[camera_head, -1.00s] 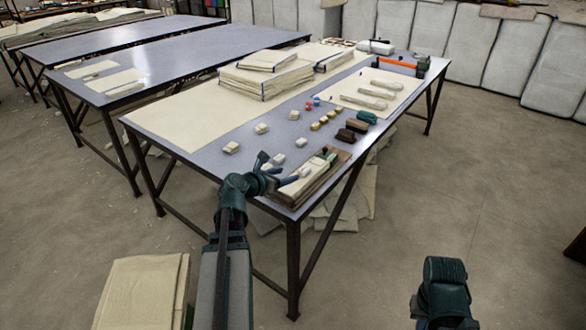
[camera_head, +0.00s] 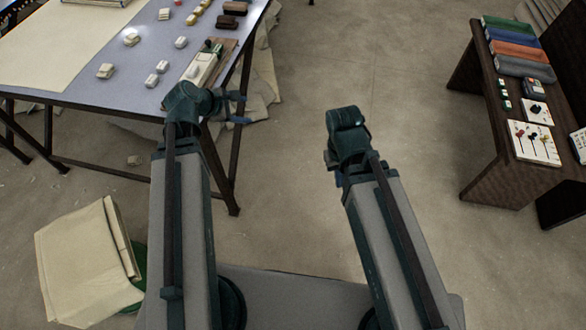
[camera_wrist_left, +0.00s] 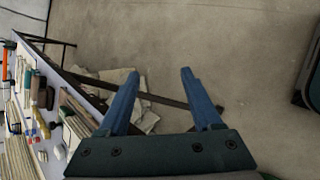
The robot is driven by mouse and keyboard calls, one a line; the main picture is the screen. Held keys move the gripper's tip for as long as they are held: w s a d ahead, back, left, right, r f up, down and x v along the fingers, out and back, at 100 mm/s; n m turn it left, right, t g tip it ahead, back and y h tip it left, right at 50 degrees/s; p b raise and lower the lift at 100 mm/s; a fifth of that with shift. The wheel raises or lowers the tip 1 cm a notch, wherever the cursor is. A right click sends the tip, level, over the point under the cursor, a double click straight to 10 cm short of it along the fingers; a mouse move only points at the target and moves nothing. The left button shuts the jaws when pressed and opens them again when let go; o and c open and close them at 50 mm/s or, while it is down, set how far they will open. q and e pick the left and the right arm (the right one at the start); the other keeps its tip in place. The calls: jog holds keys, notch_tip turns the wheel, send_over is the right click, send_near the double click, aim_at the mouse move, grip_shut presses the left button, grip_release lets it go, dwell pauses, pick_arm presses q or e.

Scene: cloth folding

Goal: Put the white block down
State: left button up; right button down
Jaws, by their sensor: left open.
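Several small white blocks lie on the grey-blue table (camera_head: 60,85) in the head view. Two sit close together near the table's front edge, one block (camera_head: 163,66) just behind the other (camera_head: 152,80). Another white block (camera_head: 181,42) lies further back. I cannot tell which one the task means. My left gripper (camera_head: 238,108) is just right of the table's corner, beyond its edge. In the left wrist view its blue fingers (camera_wrist_left: 158,74) are spread apart with nothing between them. My right gripper (camera_head: 340,158) hangs over open floor; its fingers are mostly hidden.
A wooden board with pale pieces (camera_head: 203,66) lies along the table's right edge. Pale cloth (camera_head: 262,75) lies on the floor beside the table. A brown shelf unit (camera_head: 495,182) with coloured folded cloths stands right. A stack of cream cloth (camera_head: 80,262) is at lower left. Floor between is clear.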

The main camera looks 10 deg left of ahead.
pick_arm(q)
jog(key=s+d+f+m+g+y, duration=0.3)
jog(key=s+d+m, duration=0.5)
jog(key=m, duration=0.4)
jog(key=s+d+f+m+g+y, duration=0.3)
jog(key=s+d+m+g, duration=0.1)
jog(key=s+d+m, duration=0.4)
jog(key=d+m, duration=0.2)
jog(key=m, duration=0.2)
jog(key=shift+g, duration=0.4)
jog(key=shift+w, duration=0.1)
notch_tip(320, 180, up, 18)
jog(key=p, duration=1.8)
jog(key=shift+r, duration=0.15)
